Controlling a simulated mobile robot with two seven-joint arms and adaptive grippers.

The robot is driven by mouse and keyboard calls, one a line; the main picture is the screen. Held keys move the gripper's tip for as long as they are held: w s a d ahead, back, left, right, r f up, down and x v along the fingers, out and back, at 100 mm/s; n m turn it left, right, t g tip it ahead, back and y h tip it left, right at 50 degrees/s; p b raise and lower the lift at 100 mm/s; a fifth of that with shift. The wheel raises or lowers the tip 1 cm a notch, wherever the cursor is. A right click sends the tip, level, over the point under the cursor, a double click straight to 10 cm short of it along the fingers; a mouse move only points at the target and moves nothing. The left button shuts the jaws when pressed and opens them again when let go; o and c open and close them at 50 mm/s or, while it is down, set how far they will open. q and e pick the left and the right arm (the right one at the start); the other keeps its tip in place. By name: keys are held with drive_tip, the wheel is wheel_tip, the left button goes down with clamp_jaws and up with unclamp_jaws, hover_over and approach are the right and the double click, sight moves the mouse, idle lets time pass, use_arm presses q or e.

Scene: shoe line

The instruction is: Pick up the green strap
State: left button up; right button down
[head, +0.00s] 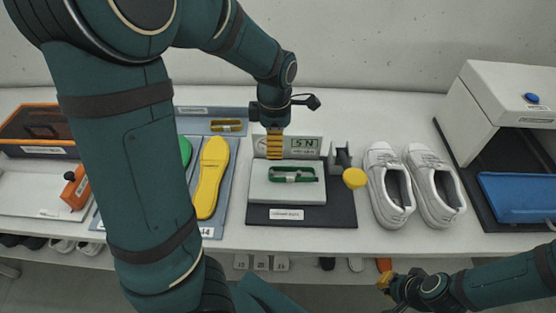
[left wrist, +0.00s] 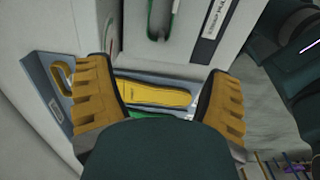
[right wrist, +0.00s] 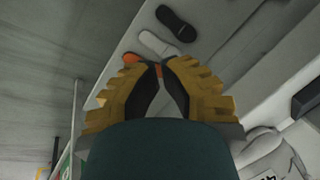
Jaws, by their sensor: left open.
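The green strap (head: 308,174) lies on the white platform (head: 262,194) of the strap-pull tester in the head view. It shows partly at the top of the left wrist view (left wrist: 151,22). My left gripper (head: 275,152) points down just behind the strap, in front of the tester's display. In the left wrist view its fingers (left wrist: 163,68) are wide apart with nothing between them. My right gripper (head: 387,281) is low in front of the table, away from the strap. In the right wrist view its fingertips (right wrist: 160,68) come almost together, and I see nothing held.
A yellow insole (head: 210,178) lies on a blue-grey mat left of the tester. A yellow strap (head: 227,126) lies behind it. A yellow round knob (head: 354,178) and white shoes (head: 389,186) stand right of the tester. A blue tray (head: 520,200) sits further right.

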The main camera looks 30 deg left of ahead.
use_arm(q)
drive_tip(key=b, duration=0.3)
hover_over(278, 176)
drive_tip(key=f, duration=0.8)
drive_tip(key=shift+s+a+f, duration=0.15)
drive_tip(key=shift+s+f, duration=0.1)
drive_tip(key=shift+s, duration=0.05)
drive_tip(key=shift+w+f+b, duration=0.15)
drive_tip(key=shift+f+b, duration=0.45)
drive_tip(key=shift+f, duration=0.75)
drive_tip(key=shift+w+f+b, duration=0.1)
drive_tip(key=shift+f+b, duration=0.45)
drive_tip(key=shift+f, duration=0.75)
use_arm(e)
drive_tip(key=shift+g, duration=0.3)
drive_tip(key=f, duration=0.1)
drive_tip(key=s+f, duration=0.1)
drive_tip(key=f, duration=0.3)
drive_tip(key=shift+s+a, duration=0.15)
drive_tip(key=shift+s, duration=0.2)
use_arm(q)
drive_tip(key=shift+c, duration=0.3)
drive_tip(key=c, duration=1.2)
